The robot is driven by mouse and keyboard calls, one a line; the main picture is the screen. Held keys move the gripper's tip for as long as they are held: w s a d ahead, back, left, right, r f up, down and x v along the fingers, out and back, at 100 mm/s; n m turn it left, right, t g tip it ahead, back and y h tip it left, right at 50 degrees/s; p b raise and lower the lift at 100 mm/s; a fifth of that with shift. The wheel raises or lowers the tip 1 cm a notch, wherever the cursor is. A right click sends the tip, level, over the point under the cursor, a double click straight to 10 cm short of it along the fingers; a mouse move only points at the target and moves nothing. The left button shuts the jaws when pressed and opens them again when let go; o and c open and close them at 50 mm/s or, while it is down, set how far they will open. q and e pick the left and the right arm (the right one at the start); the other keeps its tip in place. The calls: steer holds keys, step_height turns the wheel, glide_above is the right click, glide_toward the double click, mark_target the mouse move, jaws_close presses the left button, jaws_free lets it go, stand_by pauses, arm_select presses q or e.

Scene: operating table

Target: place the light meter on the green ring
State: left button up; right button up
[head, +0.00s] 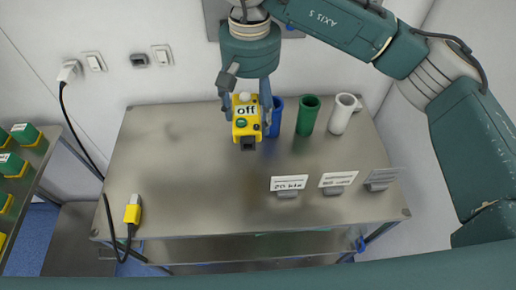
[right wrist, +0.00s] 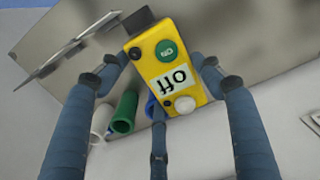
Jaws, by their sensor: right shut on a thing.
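The light meter (head: 246,125) is a yellow box with a white "off" label, a white dome, a green button and a black end. My right gripper (head: 247,108) is shut on it and holds it above the table, left of the tubes. In the right wrist view the light meter (right wrist: 168,70) sits between the fingers (right wrist: 165,75). The green ring (head: 308,115) shows as a green tube standing at the back of the table, between a blue and a white one. It also shows in the right wrist view (right wrist: 124,112). My left gripper is not in view.
The blue tube (head: 275,116) is partly behind the gripper. The white tube (head: 342,113) stands right of the green one. Several label cards (head: 289,184) stand in front. A yellow plug (head: 133,211) with a black cable lies at the table's (head: 180,190) front left. The table's middle is clear.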

step_height(320, 180, down, 11)
steer(key=shift+p, duration=1.2)
steer(key=shift+f, duration=0.55)
step_height(320, 180, down, 4)
steer(key=shift+r+p, duration=0.2)
steer(key=shift+p, duration=0.35)
steer(key=shift+f, duration=0.1)
steer(key=o, duration=0.9)
steer(key=shift+b, duration=0.3)
steer(key=o, duration=0.4)
